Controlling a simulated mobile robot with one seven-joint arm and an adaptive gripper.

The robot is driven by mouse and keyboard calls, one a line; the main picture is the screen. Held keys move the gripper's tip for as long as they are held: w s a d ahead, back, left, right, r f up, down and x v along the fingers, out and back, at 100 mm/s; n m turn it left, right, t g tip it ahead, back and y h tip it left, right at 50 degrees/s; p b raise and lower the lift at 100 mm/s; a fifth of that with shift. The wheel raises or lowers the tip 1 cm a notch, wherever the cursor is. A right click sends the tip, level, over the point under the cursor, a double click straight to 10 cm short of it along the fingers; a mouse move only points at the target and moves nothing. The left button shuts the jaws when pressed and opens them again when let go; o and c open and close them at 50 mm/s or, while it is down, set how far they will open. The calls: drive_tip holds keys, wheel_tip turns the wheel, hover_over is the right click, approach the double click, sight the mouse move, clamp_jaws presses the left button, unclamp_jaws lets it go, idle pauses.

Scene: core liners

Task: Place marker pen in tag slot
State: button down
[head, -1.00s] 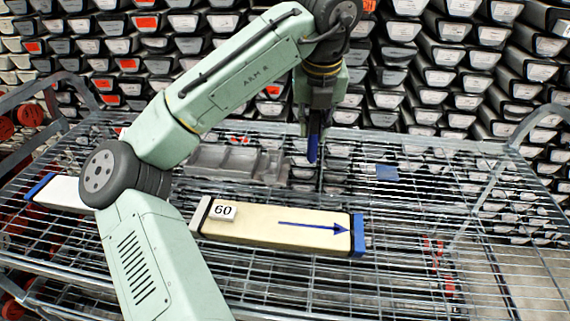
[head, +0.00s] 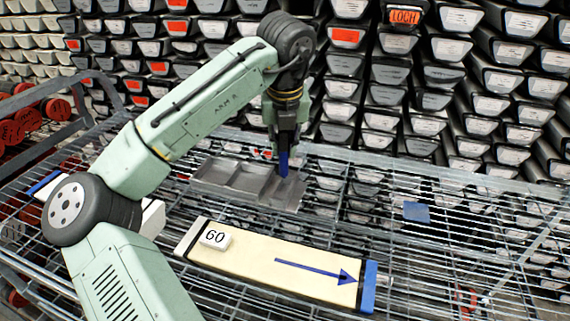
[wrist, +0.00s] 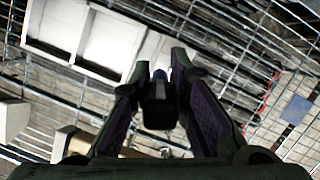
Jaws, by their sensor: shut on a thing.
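My gripper (head: 286,140) is shut on the blue marker pen (head: 284,164), which hangs upright, tip down. In the head view the pen overlaps the right part of the grey metal tray (head: 243,184), which has several compartments; I cannot tell if it touches it. In the wrist view the gripper (wrist: 160,90) has the pen (wrist: 160,76) between its fingers, mostly hidden. The tray (wrist: 76,61) shows at upper left there. Which compartment is the tag slot is not clear.
A cream core liner (head: 265,268) with a "60" block (head: 215,238), a drawn blue arrow and a blue end cap (head: 369,285) lies in front on the wire rack. A small blue square (head: 416,212) lies to the right. Stacked liners fill the back. The rack's right side is mostly clear.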

drive_tip(key=shift+d+f, duration=0.1)
drive_tip(key=shift+f, duration=2.2)
drive_tip(key=shift+f, duration=0.15)
drive_tip(key=c, duration=1.5)
unclamp_jaws()
drive_tip(key=v, duration=1.2)
